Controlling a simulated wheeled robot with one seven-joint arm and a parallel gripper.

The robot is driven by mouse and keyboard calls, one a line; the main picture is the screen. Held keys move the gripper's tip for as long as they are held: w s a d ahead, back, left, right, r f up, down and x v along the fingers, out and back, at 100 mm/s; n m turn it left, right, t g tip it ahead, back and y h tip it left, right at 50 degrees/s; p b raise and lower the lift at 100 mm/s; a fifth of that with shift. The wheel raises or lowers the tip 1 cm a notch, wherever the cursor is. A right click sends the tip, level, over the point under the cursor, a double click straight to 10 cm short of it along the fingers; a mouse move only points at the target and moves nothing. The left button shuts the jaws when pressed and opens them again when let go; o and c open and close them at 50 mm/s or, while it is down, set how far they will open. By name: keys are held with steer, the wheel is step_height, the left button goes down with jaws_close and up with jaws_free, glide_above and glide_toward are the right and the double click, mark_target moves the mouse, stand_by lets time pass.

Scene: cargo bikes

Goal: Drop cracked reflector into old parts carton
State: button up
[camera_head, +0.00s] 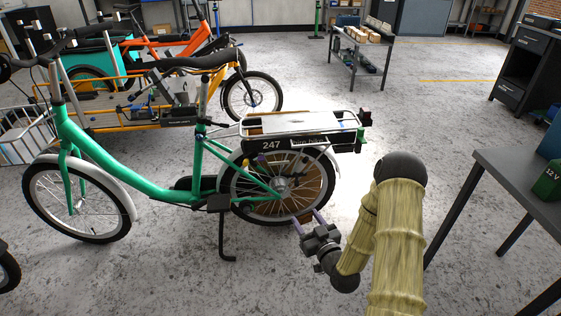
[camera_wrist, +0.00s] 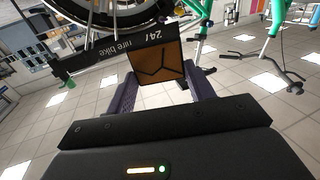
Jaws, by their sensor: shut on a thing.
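My gripper (camera_head: 308,222) is low beside the rear wheel of the green bike (camera_head: 90,148), on the near side. In the wrist view its two purple fingers (camera_wrist: 162,92) are shut on the reflector (camera_wrist: 158,62), an orange-brown square plate with black crack lines branching across it. The reflector sits between the fingertips, in front of the bike's black "247 hire bike" panel (camera_wrist: 105,56). In the head view I cannot make the reflector out clearly. A brown surface (camera_head: 318,178) shows through and behind the rear wheel; I cannot tell whether it is the old parts carton.
A grey table (camera_head: 510,165) with a green 12 V box (camera_head: 549,182) stands at the right. A low bench (camera_head: 360,42) with small cartons is at the back. Orange cargo bikes (camera_head: 165,48) stand behind the green bike. Floor between the bike and grey table is clear.

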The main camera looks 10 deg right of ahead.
steer(key=shift+w, duration=0.15)
steer(key=shift+a, duration=0.1)
stand_by(0.3)
steer(key=shift+f, duration=0.25)
step_height(320, 180, down, 10)
steer(key=w+m+h, duration=0.2)
steer(key=m+h, duration=0.1)
steer(key=h, duration=0.2)
steer(key=shift+f+t, duration=0.2)
steer(key=shift+t, duration=0.2)
steer(key=shift+d, duration=0.2)
